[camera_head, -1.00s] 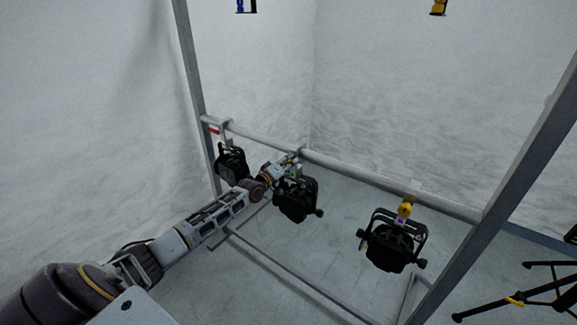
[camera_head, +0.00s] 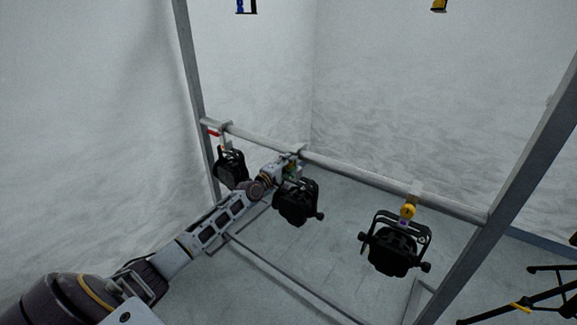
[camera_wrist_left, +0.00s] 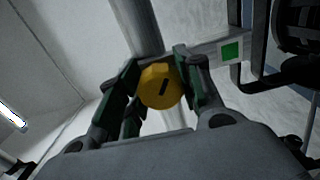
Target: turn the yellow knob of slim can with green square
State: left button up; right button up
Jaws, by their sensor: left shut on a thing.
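The slim can with the green square (camera_head: 297,202) is black and hangs from the rail in the middle of the head view. Its green square (camera_wrist_left: 231,51) shows on the clamp's pale strip in the left wrist view. In the head view my left gripper (camera_head: 286,168) is at the clamp above the can, and the knob is hidden there. My right gripper is not in view.
A black can (camera_head: 230,166) with a red mark hangs at the left, close to my left arm. Another can (camera_head: 394,245) with a yellow knob (camera_head: 408,211) hangs at the right. The rail (camera_head: 350,174) joins grey posts. A black tripod (camera_head: 530,300) stands at the lower right.

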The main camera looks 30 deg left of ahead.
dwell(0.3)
pick_arm(q)
jog(key=o, duration=1)
jog(key=shift+o, duration=0.2)
jog(key=shift+s, duration=0.15)
jog(key=shift+s, duration=0.1)
jog(key=s, duration=1.1)
jog(key=shift+s+a, duration=0.25)
jog(key=shift+a, duration=0.2)
dwell(0.5)
